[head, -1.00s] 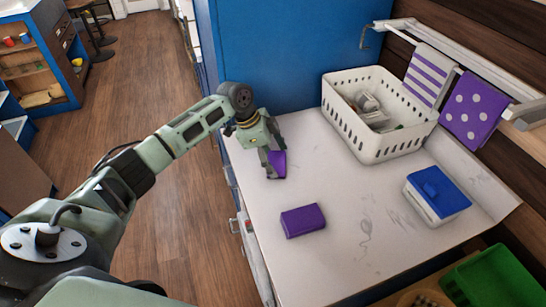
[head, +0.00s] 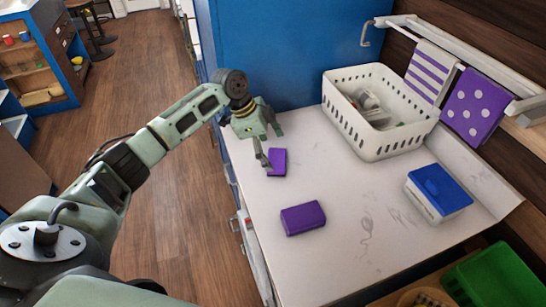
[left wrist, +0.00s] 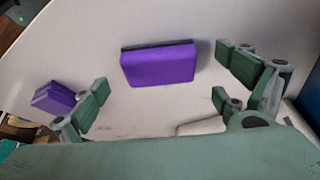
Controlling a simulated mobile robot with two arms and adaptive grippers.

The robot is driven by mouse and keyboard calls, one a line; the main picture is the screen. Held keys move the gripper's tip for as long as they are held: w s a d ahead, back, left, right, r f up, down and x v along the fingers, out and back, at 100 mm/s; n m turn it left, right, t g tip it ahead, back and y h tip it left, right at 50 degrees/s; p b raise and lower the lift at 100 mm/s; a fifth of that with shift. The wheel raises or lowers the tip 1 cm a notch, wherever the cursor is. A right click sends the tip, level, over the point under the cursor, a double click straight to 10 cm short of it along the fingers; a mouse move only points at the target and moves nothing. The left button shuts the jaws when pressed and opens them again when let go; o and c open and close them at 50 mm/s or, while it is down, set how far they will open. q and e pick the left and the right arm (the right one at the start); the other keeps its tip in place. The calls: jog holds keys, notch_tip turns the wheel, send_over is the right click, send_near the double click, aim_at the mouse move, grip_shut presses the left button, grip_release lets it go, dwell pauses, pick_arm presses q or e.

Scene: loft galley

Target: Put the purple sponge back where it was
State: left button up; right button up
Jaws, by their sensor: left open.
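Two purple sponges lie on the white counter (head: 340,265). The farther sponge (head: 279,160) is near the counter's left edge, right by my left gripper (head: 272,149). The nearer sponge (head: 303,218) lies apart from it, toward the front. My left gripper is open and empty, its fingers spread just above and beside the farther sponge. In the left wrist view the farther sponge (left wrist: 158,67) shows whole, ahead of the spread fingers. The other sponge (left wrist: 52,97) shows at the left, partly behind a finger. My right gripper is not in view.
A white perforated basket (head: 370,141) with several items stands at the back right. A blue-lidded white box (head: 438,193) is at the right. Striped (head: 431,72) and dotted (head: 473,105) towels hang on a rail. A green bin (head: 495,278) is at lower right. The counter's middle is clear.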

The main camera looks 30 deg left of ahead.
pick_arm(q)
jog(key=b+v, duration=0.2)
jog(key=v, duration=0.7)
jog(key=shift+r, duration=0.2)
jog(key=shift+s+f, duration=0.1)
